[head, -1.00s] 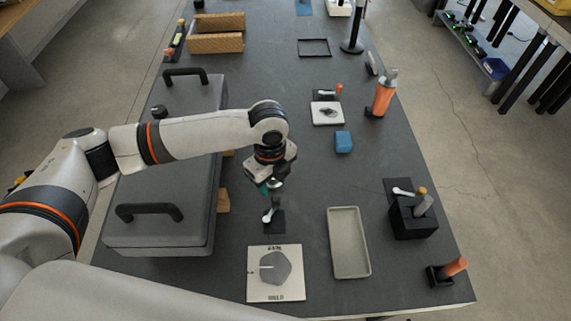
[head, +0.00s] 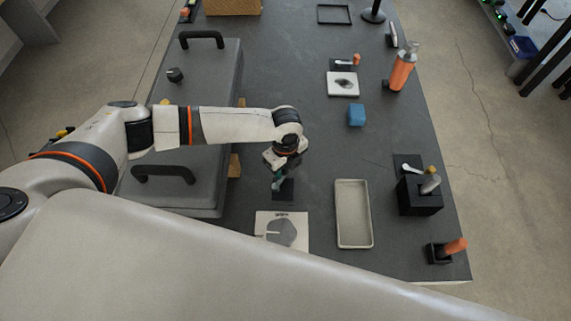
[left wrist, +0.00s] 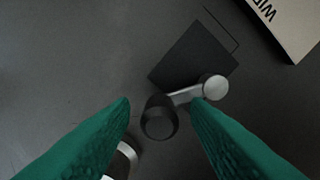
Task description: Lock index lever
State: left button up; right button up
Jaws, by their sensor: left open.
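The lever shows in the left wrist view as a short silver arm (left wrist: 185,95) with a round silver hub (left wrist: 214,87) and a dark round knob (left wrist: 158,118). It sits at a black square plate (left wrist: 193,55). The plate also shows in the head view (head: 287,192), where my gripper hides most of the lever. My left gripper (left wrist: 160,104) has green fingers and is open, with the knob between the fingertips. I cannot tell whether they touch it. In the head view the left gripper (head: 277,183) is over the plate. My right gripper is out of view.
A white printed card (head: 268,224) lies in front of the plate. A beige tray (head: 341,236) is to the right, then a black block with levers (head: 418,200) and an orange-handled item (head: 456,246). A large grey case (head: 190,195) stands left. Free table lies behind the tray.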

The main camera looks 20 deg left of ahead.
pick_arm(q)
jog(key=shift+f, duration=0.25)
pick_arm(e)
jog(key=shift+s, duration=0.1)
pick_arm(q)
grip_shut()
jog(key=shift+a+r+n+p, duration=0.25)
jog(key=shift+n+p, duration=0.45)
jog(key=shift+p, duration=0.1)
jog(key=shift+w+a+f+n, duration=0.15)
jog(key=shift+a+n, duration=0.1)
jog(key=shift+n, duration=0.25)
grip_release()
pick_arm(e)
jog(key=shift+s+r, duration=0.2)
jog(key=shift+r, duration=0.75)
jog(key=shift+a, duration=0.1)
pick_arm(q)
notch_tip(320, 180, up, 12)
jog(key=b, duration=0.1)
jog(key=shift+b, duration=0.4)
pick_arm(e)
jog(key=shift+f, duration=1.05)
